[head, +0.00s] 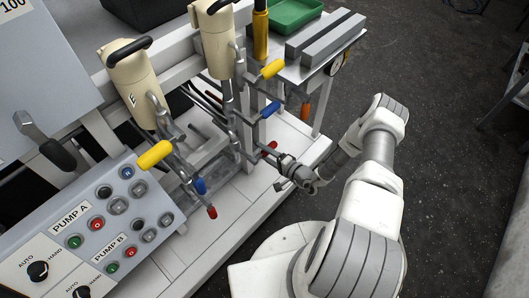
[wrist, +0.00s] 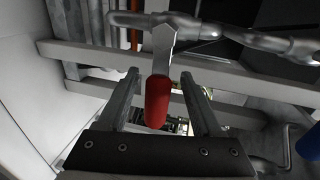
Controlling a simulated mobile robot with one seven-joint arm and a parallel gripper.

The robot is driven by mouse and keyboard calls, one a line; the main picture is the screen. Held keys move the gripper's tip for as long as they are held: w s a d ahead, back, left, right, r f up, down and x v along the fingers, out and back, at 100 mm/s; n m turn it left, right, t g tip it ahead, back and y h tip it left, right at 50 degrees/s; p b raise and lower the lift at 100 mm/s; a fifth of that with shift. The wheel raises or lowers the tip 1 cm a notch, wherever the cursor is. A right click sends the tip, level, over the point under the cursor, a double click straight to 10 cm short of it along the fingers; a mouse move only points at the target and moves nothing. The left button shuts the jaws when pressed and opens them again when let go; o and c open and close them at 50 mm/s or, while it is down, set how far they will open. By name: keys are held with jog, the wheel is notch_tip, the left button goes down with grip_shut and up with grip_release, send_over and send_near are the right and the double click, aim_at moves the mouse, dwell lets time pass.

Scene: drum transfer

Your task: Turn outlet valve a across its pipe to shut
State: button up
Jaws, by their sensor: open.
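A red-handled valve lever (head: 268,148) is on the right-hand pipe set, low down. In the wrist view the red grip (wrist: 157,101) sits between the two fingers of my gripper (wrist: 160,82), with a gap on each side. Its flat metal lever (wrist: 163,48) runs from the grip to a horizontal metal pipe (wrist: 200,25). My gripper (head: 283,172) is open beside this lever in the head view. No label for outlet valve a is readable. Another red-handled lever (head: 212,211) is on the left-hand pipe set.
Blue handles (head: 270,110) and yellow handles (head: 272,69) are close above on the same pipes. A blue grip (wrist: 308,146) shows at the wrist view's right edge. A pump control panel (head: 100,225) stands at the left. A white frame rail (wrist: 90,55) crosses behind the lever.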

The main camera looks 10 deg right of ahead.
jog(key=p+v, duration=0.2)
jog(key=v, duration=1.5)
jog(key=shift+s, duration=0.2)
jog(key=shift+w+d+r, duration=0.1)
jog(key=shift+d, duration=0.05)
jog(key=w+a+r+n+g+y+p, duration=0.1)
jog(key=a+r+n+g, duration=0.2)
jog(key=r, duration=0.7)
jog(key=a+r+n+g+y+p, duration=0.1)
jog(key=a+r+n+g+p, duration=0.3)
jog(key=r, duration=0.7)
jog(key=w+r+n+g+b, duration=0.15)
jog(key=r+g, duration=0.25)
jog(key=r, duration=0.6)
jog(key=s+a+r+t+h+p, duration=0.1)
jog(key=s+r+h+p, duration=0.1)
jog(key=r, duration=0.7)
jog(key=s+r+n+t+h+p, duration=0.1)
jog(key=s+r+h, duration=0.4)
jog(key=s+r, duration=0.2)
jog(key=s+a+r+n+t+h+p, duration=0.1)
jog(key=s+r, duration=0.4)
jog(key=r, duration=0.6)
jog(key=h+p, duration=0.1)
jog(key=h, duration=0.1)
jog(key=shift+s+a+r+t+h+p, duration=0.2)
jog(key=shift+a+t+h+p, duration=0.1)
jog(key=shift+h+p, duration=0.1)
jog(key=shift+n, duration=0.25)
